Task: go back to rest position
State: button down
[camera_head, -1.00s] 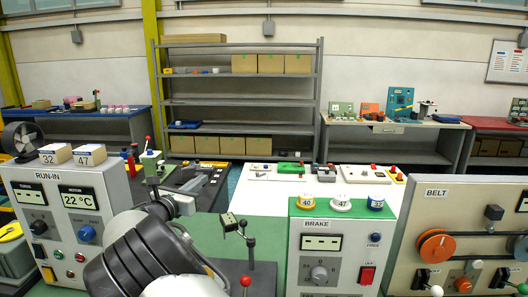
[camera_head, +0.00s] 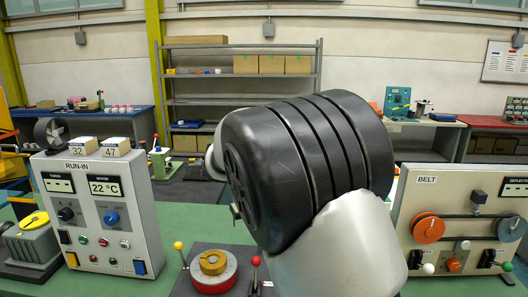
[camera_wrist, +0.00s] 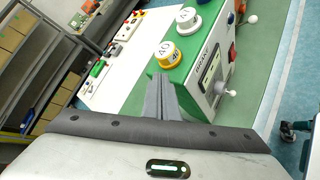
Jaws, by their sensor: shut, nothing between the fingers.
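My arm's dark and white links fill the middle of the head view, and my gripper is hidden there. In the wrist view my gripper (camera_wrist: 160,97) is shut and empty, its fingers pressed together. Its tips appear in front of the green-topped brake box (camera_wrist: 206,75); I cannot tell how far apart they are. A yellow-rimmed weight (camera_wrist: 170,54) and a white weight (camera_wrist: 188,20) sit on that box. In the head view a dark plate (camera_head: 232,283) carries a red and yellow round part (camera_head: 212,268), with a yellow-knobbed lever (camera_head: 179,250) and a red-knobbed lever (camera_head: 256,265) beside it.
The run-in box (camera_head: 132,225) stands on the left with two numbered blocks (camera_head: 100,148) on top. The belt panel (camera_head: 455,215) stands on the right. Shelves (camera_head: 190,105) and side tables are behind. Green bench top is clear between the run-in box and plate.

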jog(key=s+d+r+m+g+y, duration=0.1)
jog(key=s+d+m+g+y, duration=0.1)
jog(key=s+d+m, duration=0.5)
jog(key=s+d+r+m+g+y, duration=0.1)
jog(key=s+d+m+y, duration=0.2)
jog(key=s, duration=0.9)
jog(key=s+a+f+m+y, duration=0.1)
jog(key=s+m, duration=0.3)
jog(key=s, duration=0.5)
jog(key=s+a+f+m+y+p, duration=0.1)
jog(key=s+m+y, duration=0.1)
jog(key=s+m, duration=0.3)
jog(key=s, duration=0.3)
jog(key=shift+s, duration=0.35)
jog(key=shift+a, duration=0.1)
